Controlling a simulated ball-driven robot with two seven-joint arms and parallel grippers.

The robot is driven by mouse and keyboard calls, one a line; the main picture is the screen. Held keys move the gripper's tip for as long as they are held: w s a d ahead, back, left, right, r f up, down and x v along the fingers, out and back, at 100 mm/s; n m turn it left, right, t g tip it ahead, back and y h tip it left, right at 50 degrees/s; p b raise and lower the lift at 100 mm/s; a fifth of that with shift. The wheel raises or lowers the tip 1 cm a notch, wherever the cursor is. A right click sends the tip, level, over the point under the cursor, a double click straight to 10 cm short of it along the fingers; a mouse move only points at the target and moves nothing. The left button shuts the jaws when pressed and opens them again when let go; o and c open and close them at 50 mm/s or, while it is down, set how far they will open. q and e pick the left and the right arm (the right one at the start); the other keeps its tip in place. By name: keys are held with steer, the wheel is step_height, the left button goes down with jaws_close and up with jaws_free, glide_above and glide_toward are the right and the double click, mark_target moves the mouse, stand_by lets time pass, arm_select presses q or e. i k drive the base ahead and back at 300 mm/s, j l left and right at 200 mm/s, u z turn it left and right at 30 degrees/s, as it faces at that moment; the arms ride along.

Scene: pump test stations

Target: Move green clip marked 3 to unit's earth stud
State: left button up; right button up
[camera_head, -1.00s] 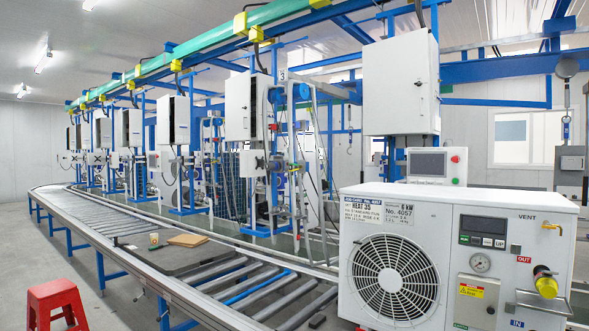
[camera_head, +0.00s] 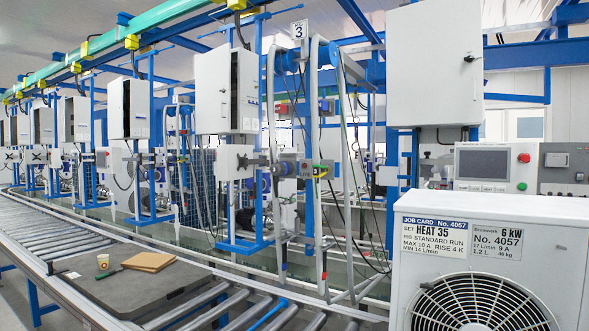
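The unit (camera_head: 490,228) is a white box at the lower right with a round fan grille and a job card reading HEAT 35, No. 4057. Its right part and lower part are cut off by the frame, and I see no earth stud on it. A sign marked 3 (camera_head: 299,30) hangs above a station with looped grey hoses. A small green and yellow patch (camera_head: 322,171) shows among the hoses there. It is too small to tell whether it is the green clip, and no number is readable on it. Neither of my grippers is in view.
A roller conveyor (camera_head: 215,312) runs along the front. On its dark board (camera_head: 110,290) lie a brown flat piece (camera_head: 150,262) and a small cup (camera_head: 103,262). A control panel with a screen (camera_head: 483,165) stands behind the unit. Hoses and cables hang at station 3.

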mark_target(315, 171)
steer(key=i+j, duration=0.6)
steer(key=i, duration=0.15)
steer(key=i+j+z, duration=0.1)
steer(key=i+j, duration=0.45)
steer(key=i, duration=0.25)
